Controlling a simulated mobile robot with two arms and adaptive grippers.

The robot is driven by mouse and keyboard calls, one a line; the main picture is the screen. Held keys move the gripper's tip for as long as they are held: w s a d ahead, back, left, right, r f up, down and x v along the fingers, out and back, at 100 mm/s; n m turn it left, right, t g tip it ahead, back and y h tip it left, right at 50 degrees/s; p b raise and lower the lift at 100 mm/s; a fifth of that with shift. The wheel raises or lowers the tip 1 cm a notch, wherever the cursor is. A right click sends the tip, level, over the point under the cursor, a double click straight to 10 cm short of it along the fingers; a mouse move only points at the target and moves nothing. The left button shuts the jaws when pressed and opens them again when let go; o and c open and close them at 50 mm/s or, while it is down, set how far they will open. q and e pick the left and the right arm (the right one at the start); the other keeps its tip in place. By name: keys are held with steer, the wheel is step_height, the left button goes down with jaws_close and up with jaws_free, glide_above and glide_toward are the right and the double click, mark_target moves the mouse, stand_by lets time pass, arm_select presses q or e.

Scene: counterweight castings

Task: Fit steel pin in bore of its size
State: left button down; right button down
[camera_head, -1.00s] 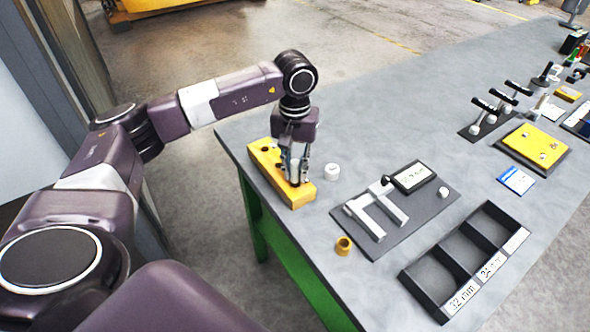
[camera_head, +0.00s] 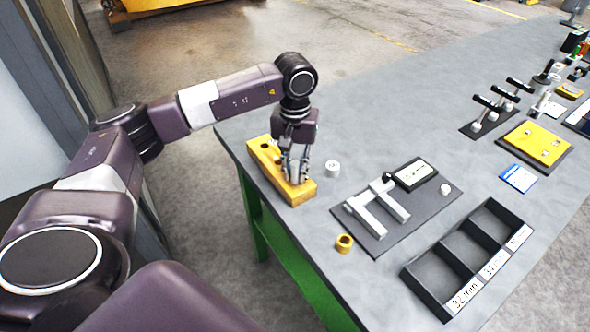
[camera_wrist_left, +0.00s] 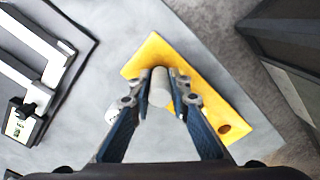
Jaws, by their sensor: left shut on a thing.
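A yellow block (camera_head: 268,162) with dark round bores lies near the left edge of the table. My left gripper (camera_head: 297,178) points down over the block's near end. In the left wrist view its two fingers are shut on a grey steel pin (camera_wrist_left: 159,86), which stands out against the yellow block (camera_wrist_left: 207,92). One open bore (camera_wrist_left: 223,127) shows there, off to the right of the pin. The fingers hide the pin's lower end, so I cannot tell whether it is in a bore or above one. My right gripper is not in view.
A white ring-like piece (camera_head: 332,168) stands right of the block, and a small brass-coloured bushing (camera_head: 344,243) nearer. A dark plate (camera_head: 376,243) bears a grey caliper-like gauge and a display. A black labelled compartment tray (camera_head: 425,284) lies at the front right.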

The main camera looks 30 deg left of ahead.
mark_target(295, 163)
arm_select(q)
steer(key=shift+f, duration=0.4)
steer(key=c, duration=1.7)
jaws_free()
steer(key=shift+c, duration=0.2)
step_height(295, 163, up, 12)
steer(key=shift+r, duration=0.1)
